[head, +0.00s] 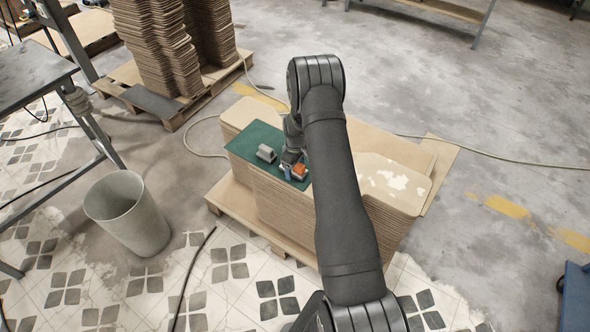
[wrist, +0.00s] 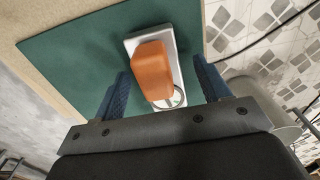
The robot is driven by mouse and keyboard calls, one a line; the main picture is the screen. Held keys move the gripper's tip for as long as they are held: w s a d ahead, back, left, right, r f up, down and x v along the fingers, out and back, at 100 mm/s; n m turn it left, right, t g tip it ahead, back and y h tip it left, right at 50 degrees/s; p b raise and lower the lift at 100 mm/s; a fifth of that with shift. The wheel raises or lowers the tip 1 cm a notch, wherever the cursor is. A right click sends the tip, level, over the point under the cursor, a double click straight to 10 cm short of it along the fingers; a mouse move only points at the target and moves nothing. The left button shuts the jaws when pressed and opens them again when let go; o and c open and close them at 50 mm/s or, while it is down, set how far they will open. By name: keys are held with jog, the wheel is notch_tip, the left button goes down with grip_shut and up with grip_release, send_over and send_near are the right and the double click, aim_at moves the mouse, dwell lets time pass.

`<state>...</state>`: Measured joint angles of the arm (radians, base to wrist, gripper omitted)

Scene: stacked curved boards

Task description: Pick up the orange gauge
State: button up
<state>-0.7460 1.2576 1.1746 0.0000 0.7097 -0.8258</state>
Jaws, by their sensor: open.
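The orange gauge (wrist: 153,69) has an orange block body on a pale grey base plate with a round part at its near end. It lies on a green mat (wrist: 80,55). In the wrist view my gripper (wrist: 162,80) is open, with its two blue fingers on either side of the gauge and visible gaps between. In the head view the gauge (head: 300,171) shows small beside my gripper (head: 290,170), partly hidden by my arm.
The mat lies on a stack of boards (head: 285,207) on a pallet. A bin (head: 127,213) stands on the floor to the left. More stacked boards (head: 158,45) stand behind.

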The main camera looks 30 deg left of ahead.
jog(key=shift+c, duration=0.4)
jog(key=c, duration=1.1)
jog(key=shift+r, duration=0.5)
jog(key=r, duration=0.3)
jog(key=shift+w+d+r, duration=0.15)
jog(key=shift+d+r, duration=0.05)
jog(key=shift+r, duration=0.15)
jog(key=w+d+r, duration=0.2)
jog(key=d+r, duration=0.4)
jog(key=d, duration=0.5)
jog(key=w+d+f+m, duration=0.1)
jog(key=w+d, duration=0.4)
jog(key=d, duration=0.2)
jog(key=w+d+f+m, duration=0.1)
jog(key=w+d, duration=0.5)
jog(key=d, duration=0.1)
jog(key=w+d+f+m, duration=0.1)
jog(key=w+d, duration=0.5)
jog(key=d, duration=0.1)
